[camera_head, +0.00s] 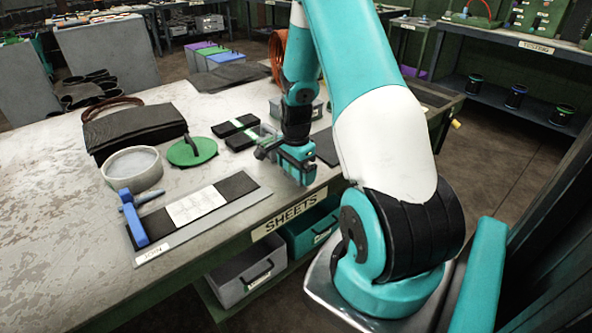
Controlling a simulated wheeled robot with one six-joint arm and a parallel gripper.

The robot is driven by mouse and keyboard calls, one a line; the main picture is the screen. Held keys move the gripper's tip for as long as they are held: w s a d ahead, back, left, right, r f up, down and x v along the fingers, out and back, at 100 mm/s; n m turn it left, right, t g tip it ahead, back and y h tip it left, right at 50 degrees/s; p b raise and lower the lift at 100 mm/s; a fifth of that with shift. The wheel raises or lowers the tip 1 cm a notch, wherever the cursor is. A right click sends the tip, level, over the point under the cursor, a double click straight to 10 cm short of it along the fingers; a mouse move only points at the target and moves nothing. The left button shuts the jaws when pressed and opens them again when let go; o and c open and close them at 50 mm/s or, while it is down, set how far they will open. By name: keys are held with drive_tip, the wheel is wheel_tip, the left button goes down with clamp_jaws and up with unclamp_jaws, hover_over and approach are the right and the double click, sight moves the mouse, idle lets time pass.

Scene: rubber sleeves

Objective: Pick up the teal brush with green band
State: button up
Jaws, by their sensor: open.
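My gripper (266,146) is open, low over the right part of the worktable, its jaws toward the left. A small pale green-teal shape (267,132) shows right at the jaws. It may be the teal brush with green band, but it is too small and too covered to tell, and I cannot tell whether the jaws touch it. A black pad with a green strip (240,132) lies just left of the gripper.
The worktable (60,165) holds a dark bag (135,130), a white ring (132,170), a green disc (192,151), a blue tool (134,220) and a grey board (207,222) with black and white sheets. Bins (245,273) sit under its front edge. Shelves (505,100) stand at the right.

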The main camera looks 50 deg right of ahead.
drive_tip(key=c, duration=0.9)
drive_tip(key=shift+c, duration=0.2)
drive_tip(key=shift+r, duration=0.15)
wheel_tip(320, 180, up, 20)
drive_tip(key=o, duration=0.4)
drive_tip(key=shift+c, duration=1)
